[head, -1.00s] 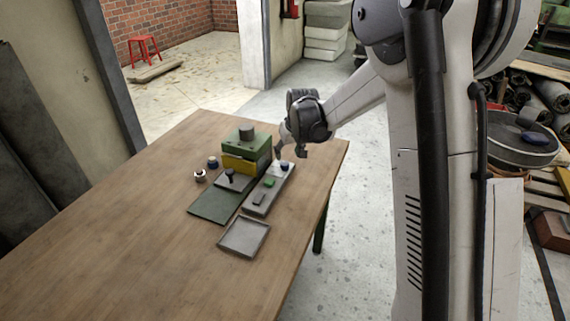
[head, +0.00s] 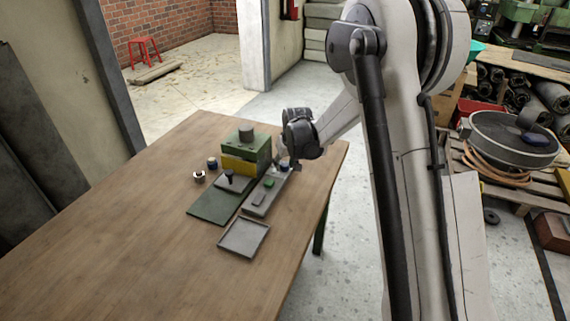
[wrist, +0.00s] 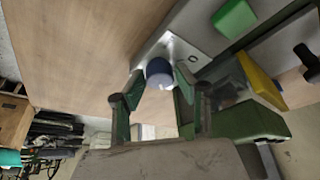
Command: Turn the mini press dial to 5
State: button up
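The mini press (head: 246,152) is a green block with a yellow band, standing on the wooden table. A grey control panel (head: 250,209) lies along its right side, with a green button (head: 270,183) on it. The dial (wrist: 158,72), dark blue with a pale base, shows in the wrist view; its setting cannot be read. A dark round mark sits beside it on the panel. My gripper (wrist: 159,77) has one finger on each side of the dial, with the fingers apart; contact is unclear. In the head view my gripper (head: 288,164) mostly hides the dial.
Two small round items, one white (head: 199,176) and one dark blue (head: 212,163), stand left of the press. A green plate (head: 210,205) and a shallow grey tray (head: 244,238) lie in front. The table's left and front parts are clear.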

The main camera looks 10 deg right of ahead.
grip_shut()
jog(key=n+y+b, duration=0.1)
jog(key=n+b, duration=0.1)
jog(key=n, duration=0.1)
jog(key=shift+d+f+n, duration=0.1)
jog(key=shift+n, duration=0.2)
jog(key=shift+w+n+g+y+b, duration=0.1)
jog(key=shift+n+g+y+b, duration=0.35)
jog(key=shift+n, duration=0.85)
jog(key=shift+n+g+y+b, duration=0.35)
jog(key=shift+n+y, duration=0.2)
jog(key=shift+n, duration=0.75)
jog(key=shift+o, duration=2.2)
grip_release()
